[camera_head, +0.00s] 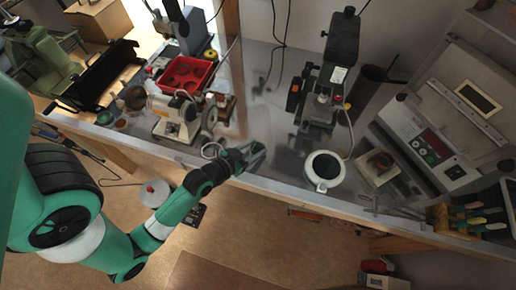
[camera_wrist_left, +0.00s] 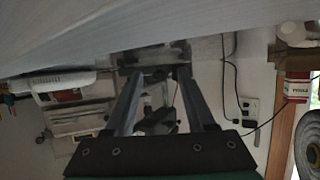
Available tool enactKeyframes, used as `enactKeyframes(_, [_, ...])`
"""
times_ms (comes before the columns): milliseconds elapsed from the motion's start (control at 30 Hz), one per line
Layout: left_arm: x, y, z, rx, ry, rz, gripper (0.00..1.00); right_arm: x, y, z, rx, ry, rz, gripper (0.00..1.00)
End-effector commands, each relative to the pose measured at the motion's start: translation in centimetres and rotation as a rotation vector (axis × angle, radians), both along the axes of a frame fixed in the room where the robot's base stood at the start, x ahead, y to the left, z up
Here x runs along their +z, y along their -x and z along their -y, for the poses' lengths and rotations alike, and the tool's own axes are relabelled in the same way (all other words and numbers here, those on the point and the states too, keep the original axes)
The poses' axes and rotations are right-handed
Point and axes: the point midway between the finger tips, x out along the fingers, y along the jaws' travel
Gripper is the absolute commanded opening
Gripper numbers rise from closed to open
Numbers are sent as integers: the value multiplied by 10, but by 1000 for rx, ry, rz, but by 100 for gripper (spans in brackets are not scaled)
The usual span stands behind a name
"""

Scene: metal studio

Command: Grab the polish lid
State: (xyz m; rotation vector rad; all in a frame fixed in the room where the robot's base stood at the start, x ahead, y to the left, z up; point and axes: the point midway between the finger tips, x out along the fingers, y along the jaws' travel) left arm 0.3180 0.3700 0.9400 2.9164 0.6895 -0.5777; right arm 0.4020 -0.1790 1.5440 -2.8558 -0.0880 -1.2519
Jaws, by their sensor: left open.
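I cannot tell for sure which thing is the polish lid. A small pale ring-shaped item (camera_head: 211,151) lies at the bench's front edge, just left of my left gripper. A white round vessel with a dark inside (camera_head: 324,168) stands on the bench to the right of the gripper. My left gripper (camera_head: 258,153) is over the front edge of the bench, between these two, with its fingers apart and nothing visible between them. The fingers also show in the left wrist view (camera_wrist_left: 160,78), parted. My right gripper is not in view.
The metal bench (camera_head: 265,115) has a clear patch behind the gripper. A grinder (camera_head: 176,115) and red tray (camera_head: 184,76) stand left. A dark press-like machine (camera_head: 333,75) stands behind the vessel. A control box (camera_head: 430,140) and coloured-handled tools (camera_head: 468,218) are right.

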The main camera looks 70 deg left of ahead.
Motion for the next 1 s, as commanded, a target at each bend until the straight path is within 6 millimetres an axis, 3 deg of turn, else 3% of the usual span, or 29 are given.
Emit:
enactKeyframes(233, [-1, -3, -1, 0, 0, -1, 55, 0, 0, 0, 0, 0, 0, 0])
enactKeyframes(533, [-1, -2, -1, 0, 0, -1, 1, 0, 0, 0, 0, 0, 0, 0])
enactKeyframes(1000, [2, -3, -1, -1, 1, -1, 0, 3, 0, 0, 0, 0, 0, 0])
